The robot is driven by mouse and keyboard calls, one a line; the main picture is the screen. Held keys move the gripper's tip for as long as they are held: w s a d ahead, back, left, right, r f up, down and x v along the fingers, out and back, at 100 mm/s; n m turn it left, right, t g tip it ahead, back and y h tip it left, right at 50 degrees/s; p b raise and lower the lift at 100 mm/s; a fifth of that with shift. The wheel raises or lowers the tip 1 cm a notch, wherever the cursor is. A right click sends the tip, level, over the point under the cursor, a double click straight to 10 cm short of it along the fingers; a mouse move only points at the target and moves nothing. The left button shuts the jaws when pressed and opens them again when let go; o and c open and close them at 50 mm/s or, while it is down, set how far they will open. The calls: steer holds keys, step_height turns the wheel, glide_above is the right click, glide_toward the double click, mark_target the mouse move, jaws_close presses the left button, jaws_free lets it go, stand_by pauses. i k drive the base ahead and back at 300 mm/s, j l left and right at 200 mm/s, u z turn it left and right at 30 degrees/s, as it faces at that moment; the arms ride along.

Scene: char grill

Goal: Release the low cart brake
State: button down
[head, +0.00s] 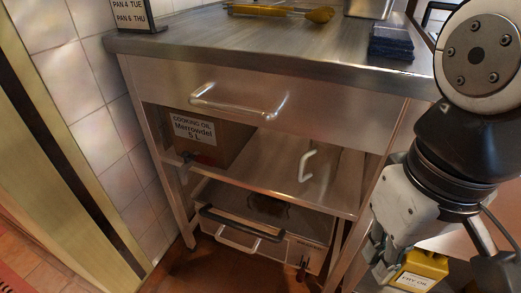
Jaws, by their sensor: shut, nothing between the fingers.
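A low metal cart (305,222) stands under the steel worktable, close to the floor. It has a dark bar handle (240,222) and a pale handle (237,240) on its front. A small dark and reddish fitting (302,271) sits at its lower right front corner; it may be the brake, but it is too small to tell its position. My gripper (378,258) hangs at the right, beside the table's right front leg. It is shut and empty, apart from the cart. Its fingertips are partly hard to make out.
The worktable (250,45) has a drawer with a bar handle (238,103). A cooking oil box (205,138) and a white handle (307,165) are on the middle shelf. A yellow container (422,268) stands below my arm. Floor shows at the front left.

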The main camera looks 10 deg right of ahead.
mark_target(301, 276)
steer(key=k+l+u, duration=0.25)
steer(key=l+u, duration=0.15)
steer(key=k+l+u, duration=0.35)
steer(key=l, duration=0.15)
steer(key=k+l+u, duration=0.25)
steer(key=u, duration=0.15)
steer(key=k+l, duration=0.05)
steer(key=l, duration=0.05)
